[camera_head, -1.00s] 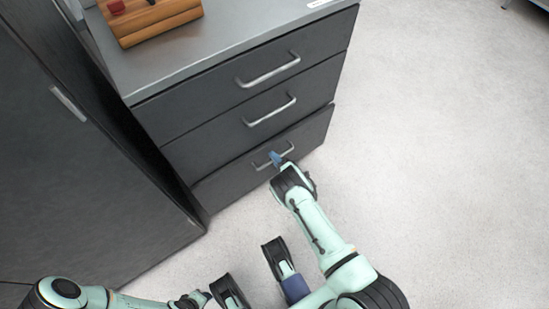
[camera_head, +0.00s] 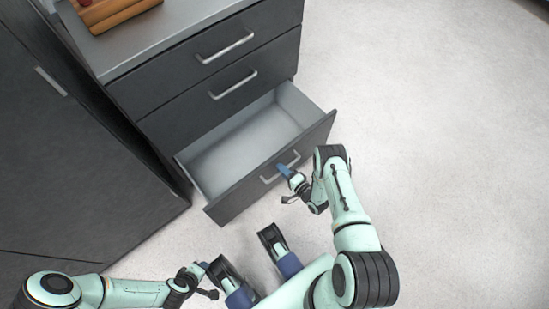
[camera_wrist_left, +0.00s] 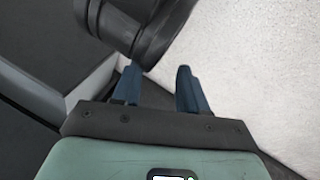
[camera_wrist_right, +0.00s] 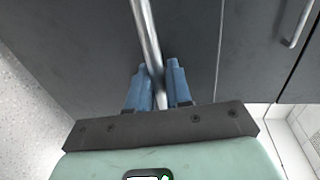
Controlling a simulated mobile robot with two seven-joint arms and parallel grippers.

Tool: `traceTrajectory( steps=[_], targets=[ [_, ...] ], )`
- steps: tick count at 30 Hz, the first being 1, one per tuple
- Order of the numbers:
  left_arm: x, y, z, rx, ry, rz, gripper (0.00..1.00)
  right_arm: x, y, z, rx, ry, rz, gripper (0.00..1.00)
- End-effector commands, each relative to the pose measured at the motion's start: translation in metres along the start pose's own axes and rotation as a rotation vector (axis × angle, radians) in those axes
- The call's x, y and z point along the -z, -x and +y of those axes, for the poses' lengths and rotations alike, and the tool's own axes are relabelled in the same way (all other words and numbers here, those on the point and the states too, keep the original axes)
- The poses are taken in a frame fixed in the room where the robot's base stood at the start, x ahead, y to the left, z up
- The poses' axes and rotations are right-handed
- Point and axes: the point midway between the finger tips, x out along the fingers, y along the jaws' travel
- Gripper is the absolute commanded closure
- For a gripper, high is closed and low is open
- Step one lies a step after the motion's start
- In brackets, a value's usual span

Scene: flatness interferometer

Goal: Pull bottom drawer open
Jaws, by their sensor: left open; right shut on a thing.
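The bottom drawer (camera_head: 240,152) is pulled well out of the dark grey cabinet in the head view, and its pale inside looks empty. Its silver handle (camera_head: 268,179) is on the dark front panel. My right gripper (camera_head: 285,170) is shut on this handle; in the right wrist view the bar (camera_wrist_right: 148,40) runs between the blue fingers (camera_wrist_right: 158,85). My left gripper (camera_head: 204,266) is low in the head view, away from the drawer. In the left wrist view its blue fingers (camera_wrist_left: 160,88) are apart with nothing between them.
Two closed drawers with handles (camera_head: 226,46) are above. A wooden block (camera_head: 112,10) sits on the grey cabinet top. A tall dark cabinet (camera_head: 75,150) stands close at left. The pale floor (camera_head: 440,130) at right is clear.

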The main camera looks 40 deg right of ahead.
Motion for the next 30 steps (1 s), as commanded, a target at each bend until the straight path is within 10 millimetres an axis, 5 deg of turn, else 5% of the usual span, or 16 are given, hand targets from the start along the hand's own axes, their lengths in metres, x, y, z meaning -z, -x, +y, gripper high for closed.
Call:
traceTrajectory(
  steps=[6,20,21,22,30],
  targets=[
    [-0.011,0.008,0.002,-0.001,-0.002,-0.032,0.57,0.000,0.022,0.003,0.006,0.000,0.000,1.00],
    [-0.013,0.008,0.003,-0.001,-0.002,-0.039,0.57,0.000,0.026,0.004,0.008,0.001,-0.001,1.00],
    [-0.013,0.008,0.003,-0.001,-0.002,-0.039,0.57,0.000,0.026,0.004,0.007,0.001,-0.001,0.68],
    [-0.013,0.008,0.003,-0.001,-0.002,-0.039,0.57,0.000,0.026,0.004,0.007,0.001,-0.001,0.64],
    [-0.013,0.008,0.003,-0.001,-0.002,-0.038,0.57,0.000,0.027,0.005,0.003,0.000,0.000,0.64]
  ],
)
